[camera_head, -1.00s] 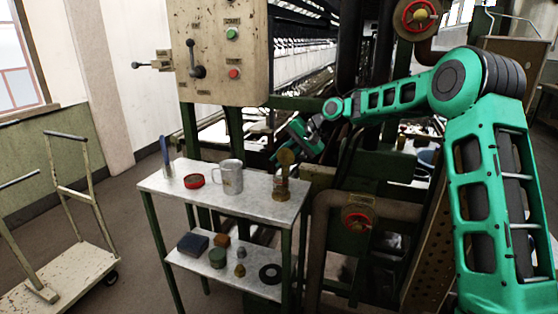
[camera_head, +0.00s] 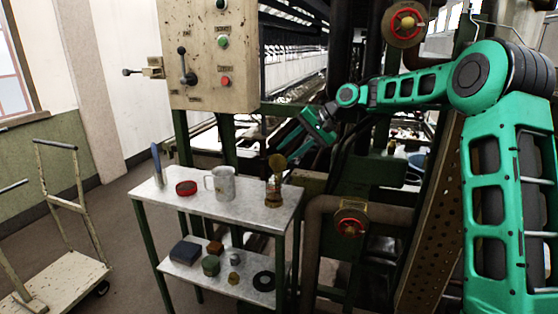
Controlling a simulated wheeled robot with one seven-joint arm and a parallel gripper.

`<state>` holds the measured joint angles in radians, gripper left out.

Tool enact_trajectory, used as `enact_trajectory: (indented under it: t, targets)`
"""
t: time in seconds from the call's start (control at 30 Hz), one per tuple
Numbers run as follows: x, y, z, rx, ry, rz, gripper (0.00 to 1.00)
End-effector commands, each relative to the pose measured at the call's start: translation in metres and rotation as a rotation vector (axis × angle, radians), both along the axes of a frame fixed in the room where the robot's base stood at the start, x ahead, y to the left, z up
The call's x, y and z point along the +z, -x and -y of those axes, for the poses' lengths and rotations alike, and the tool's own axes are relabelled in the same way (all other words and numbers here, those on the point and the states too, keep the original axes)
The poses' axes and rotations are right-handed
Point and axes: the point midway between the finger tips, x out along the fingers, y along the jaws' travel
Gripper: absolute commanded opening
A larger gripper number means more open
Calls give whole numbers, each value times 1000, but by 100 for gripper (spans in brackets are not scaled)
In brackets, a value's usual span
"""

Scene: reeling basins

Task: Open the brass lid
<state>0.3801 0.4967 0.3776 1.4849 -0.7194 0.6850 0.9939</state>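A small brass piece (camera_head: 273,190) stands at the right end of the metal side table's top (camera_head: 245,212). A round brass disc (camera_head: 277,161), which looks like its lid, shows raised above the body. I cannot tell its exact angle. My gripper (camera_head: 276,163) reaches down from the upper right, with its green hand behind and above the brass piece. Its two fingers look spread, one on either side of the disc in the picture. I see nothing held, and I cannot tell whether a finger touches the disc.
A grey mug (camera_head: 221,184), a red-rimmed round tin (camera_head: 187,188) and a blue-handled tool (camera_head: 157,163) share the tabletop. Several small items lie on the lower shelf. A control panel (camera_head: 210,60) hangs behind, pipes with a red valve wheel (camera_head: 350,226) stand right, and a cart (camera_head: 65,275) stands left.

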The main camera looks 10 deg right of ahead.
Motion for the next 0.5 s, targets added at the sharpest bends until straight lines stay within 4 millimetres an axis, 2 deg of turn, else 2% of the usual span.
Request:
enact_trajectory:
  t: [0.2, 0.5]
  targets:
    - [15, 6, 14, -2, 0, 1, 30]
    - [17, 7, 15, -1, 0, -1, 30]
